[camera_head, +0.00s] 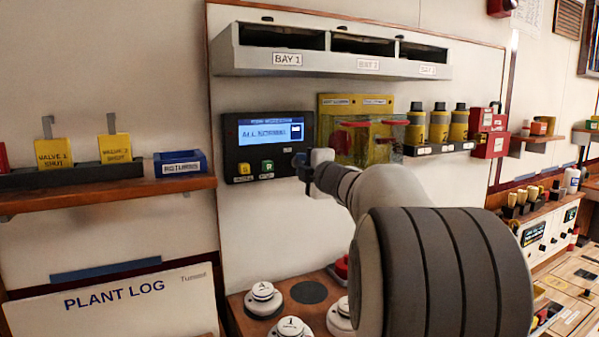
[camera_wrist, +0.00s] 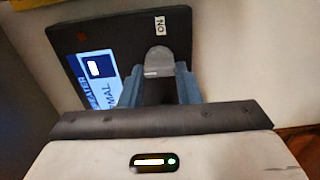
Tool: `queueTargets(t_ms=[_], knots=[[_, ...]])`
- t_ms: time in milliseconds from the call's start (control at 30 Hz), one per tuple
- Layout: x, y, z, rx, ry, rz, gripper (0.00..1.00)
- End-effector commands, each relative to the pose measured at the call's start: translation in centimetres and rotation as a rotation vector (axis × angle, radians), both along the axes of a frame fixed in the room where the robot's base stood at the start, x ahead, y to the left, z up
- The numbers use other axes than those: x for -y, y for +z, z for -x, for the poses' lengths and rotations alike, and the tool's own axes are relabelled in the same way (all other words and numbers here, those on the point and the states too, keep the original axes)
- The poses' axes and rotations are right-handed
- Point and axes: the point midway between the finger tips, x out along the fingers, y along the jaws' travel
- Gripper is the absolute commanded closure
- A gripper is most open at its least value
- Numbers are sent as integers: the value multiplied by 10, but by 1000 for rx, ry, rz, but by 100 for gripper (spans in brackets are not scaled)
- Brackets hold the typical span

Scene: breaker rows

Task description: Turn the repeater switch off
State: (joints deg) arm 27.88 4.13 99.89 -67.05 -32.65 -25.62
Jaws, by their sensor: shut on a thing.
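The repeater panel (camera_head: 240,143) is a black unit on the wall with a lit blue screen (camera_head: 271,131) reading "ALL NORMAL". My gripper (camera_head: 304,168) is at the panel's right edge, and my arm and gripper hide that part in the head view. In the wrist view, the panel (camera_wrist: 125,33) is close and turned. A grey rounded switch lever (camera_wrist: 158,59) stands out from it beside a white "ON" label (camera_wrist: 160,24). My gripper's blue-grey fingers (camera_wrist: 164,78) are on both sides of the lever and shut on it. The lever's base is partly hidden.
A yellow button (camera_head: 243,169) and a green button (camera_head: 267,166) sit below the screen. A yellow board (camera_head: 355,102) and a clear box are right of the panel. The bay shelf (camera_head: 330,67) overhangs above. White round knobs (camera_head: 264,297) stand on the bench below.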

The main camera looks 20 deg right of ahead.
Motion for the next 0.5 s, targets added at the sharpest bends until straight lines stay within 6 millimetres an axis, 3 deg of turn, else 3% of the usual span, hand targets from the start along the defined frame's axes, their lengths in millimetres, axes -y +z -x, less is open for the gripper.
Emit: queueTargets(t_ms=[500], knots=[[-1, -1, 0, -1, 1, 36, 93]])
